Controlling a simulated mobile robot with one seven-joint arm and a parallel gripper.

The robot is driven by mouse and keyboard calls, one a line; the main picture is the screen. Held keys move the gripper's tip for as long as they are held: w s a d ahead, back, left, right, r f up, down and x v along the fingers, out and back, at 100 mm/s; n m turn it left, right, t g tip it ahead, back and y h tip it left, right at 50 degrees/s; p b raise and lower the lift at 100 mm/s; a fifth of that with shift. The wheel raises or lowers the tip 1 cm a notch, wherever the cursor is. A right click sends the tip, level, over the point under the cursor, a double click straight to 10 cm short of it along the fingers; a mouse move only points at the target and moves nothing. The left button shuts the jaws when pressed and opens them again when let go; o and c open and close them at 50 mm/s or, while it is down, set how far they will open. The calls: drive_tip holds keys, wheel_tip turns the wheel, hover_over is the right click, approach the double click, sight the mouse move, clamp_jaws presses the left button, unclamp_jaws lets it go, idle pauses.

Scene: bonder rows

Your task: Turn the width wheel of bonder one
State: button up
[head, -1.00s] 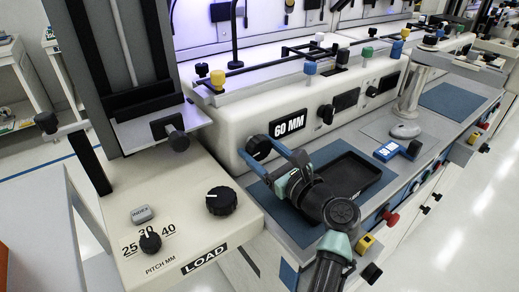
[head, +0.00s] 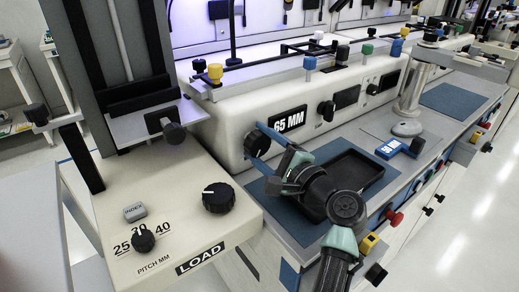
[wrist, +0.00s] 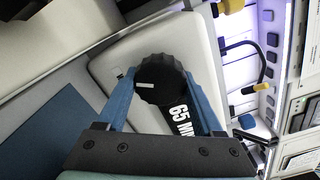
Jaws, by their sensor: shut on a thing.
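The width wheel (head: 257,146) is a black ribbed knob with a white mark on the front of the cream bonder (head: 225,135). It also shows in the wrist view (wrist: 160,82). The display (head: 289,120) beside it reads 65 MM. My gripper (head: 259,143) has blue fingers, one on each side of the wheel, shut on it. In the wrist view my gripper (wrist: 158,92) grips the knob from both sides, and the white mark points left. The wheel's far side is hidden.
The load unit (head: 180,235) with its large black knob (head: 219,197) and pitch knob (head: 143,240) stands at the left front. A black tray (head: 355,170) lies on a blue mat below my arm.

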drive_tip(key=n+b, duration=0.1)
drive_tip(key=n, duration=0.1)
drive_tip(key=n+b, duration=0.2)
drive_tip(key=n, duration=0.1)
drive_tip(key=shift+f+n, duration=0.2)
drive_tip(key=shift+n, duration=0.1)
drive_tip(key=n+b, duration=0.3)
drive_tip(key=n, duration=0.1)
drive_tip(key=shift+r, duration=0.1)
drive_tip(key=n+b, duration=0.4)
drive_tip(key=n, duration=0.1)
drive_tip(key=shift+r+n, duration=0.1)
drive_tip(key=shift+n, duration=0.3)
drive_tip(key=shift+s+r+n+b, duration=0.1)
drive_tip(key=shift+r+n+b, duration=0.05)
drive_tip(key=shift+n+b, duration=2)
drive_tip(key=shift+a+n+p, duration=0.1)
drive_tip(key=shift+n+p, duration=0.25)
drive_tip(key=shift+n, duration=0.1)
drive_tip(key=o, duration=1.1)
drive_tip(key=shift+r, duration=0.1)
drive_tip(key=shift+s, duration=0.1)
